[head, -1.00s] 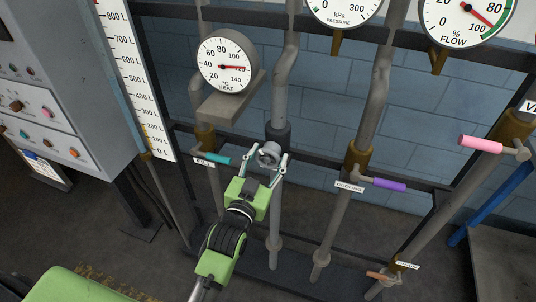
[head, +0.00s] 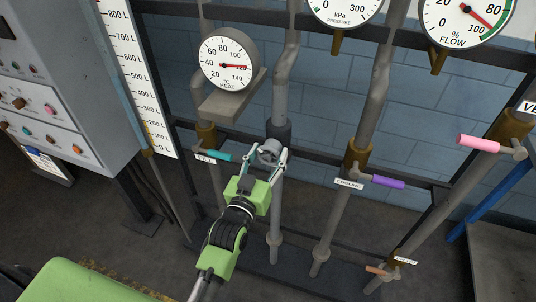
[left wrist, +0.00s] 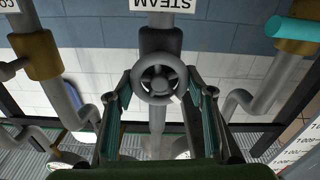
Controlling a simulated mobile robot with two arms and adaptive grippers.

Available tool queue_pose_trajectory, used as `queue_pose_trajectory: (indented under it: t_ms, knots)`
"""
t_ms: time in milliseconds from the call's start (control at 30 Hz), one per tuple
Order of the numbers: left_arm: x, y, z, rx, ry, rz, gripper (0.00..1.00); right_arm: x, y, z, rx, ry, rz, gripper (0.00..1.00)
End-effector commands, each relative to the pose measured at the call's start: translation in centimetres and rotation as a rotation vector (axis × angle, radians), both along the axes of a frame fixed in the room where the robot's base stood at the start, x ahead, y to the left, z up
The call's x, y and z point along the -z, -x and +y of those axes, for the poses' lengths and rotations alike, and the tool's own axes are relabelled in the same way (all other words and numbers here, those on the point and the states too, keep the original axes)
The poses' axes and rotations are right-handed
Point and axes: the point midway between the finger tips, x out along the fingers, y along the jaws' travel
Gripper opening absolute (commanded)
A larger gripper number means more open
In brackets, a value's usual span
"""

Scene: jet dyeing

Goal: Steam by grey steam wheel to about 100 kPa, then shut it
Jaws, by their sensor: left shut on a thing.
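The grey steam wheel (head: 269,149) sits on the second pipe from the left, under a dark collar. In the left wrist view the wheel (left wrist: 158,79) shows its spokes, with the upside-down STEAM label (left wrist: 163,4) above it. My left gripper (head: 268,155) is shut on the wheel, with one finger at each side of its rim. The pressure gauge (head: 344,10), marked in kPa, is cut off by the top edge of the head view, and its needle cannot be seen. My right gripper is not in view.
The teal FILL handle (head: 216,156) is close left of the wheel, and the purple COOLING handle (head: 388,182) is to the right. A pink handle (head: 479,142) is farther right. The heat gauge (head: 228,61) stands above left, its needle near 120. A control cabinet (head: 70,75) is at the left.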

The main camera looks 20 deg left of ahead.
Motion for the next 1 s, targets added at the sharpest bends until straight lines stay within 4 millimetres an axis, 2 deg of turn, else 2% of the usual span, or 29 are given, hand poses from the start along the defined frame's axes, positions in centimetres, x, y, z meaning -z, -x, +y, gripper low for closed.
queue_pose_trajectory:
  t_ms: [33, 67, 100, 400, 533, 667, 1000]
  knots:
    - [0.0, 0.0, 0.0, 0.000, -0.001, -0.001, 0.57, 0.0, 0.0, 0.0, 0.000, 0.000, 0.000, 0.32]
    - [0.0, 0.0, 0.0, 0.000, -0.001, -0.001, 0.65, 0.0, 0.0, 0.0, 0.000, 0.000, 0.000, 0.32]
    - [0.0, 0.0, 0.0, 0.000, -0.001, -0.001, 0.67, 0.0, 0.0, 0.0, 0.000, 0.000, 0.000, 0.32]
    - [0.0, 0.0, 0.0, 0.000, -0.002, 0.000, 0.67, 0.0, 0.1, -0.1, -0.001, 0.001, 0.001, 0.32]
    - [0.1, 0.8, 0.0, 0.000, -0.002, 0.001, 0.67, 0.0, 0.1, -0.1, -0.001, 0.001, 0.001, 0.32]
    - [0.1, 2.6, 0.1, 0.000, -0.002, 0.002, 0.67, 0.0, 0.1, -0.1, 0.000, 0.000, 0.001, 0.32]
    - [0.1, 9.1, 0.3, 0.000, -0.002, 0.003, 0.67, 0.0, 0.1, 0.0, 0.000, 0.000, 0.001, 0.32]
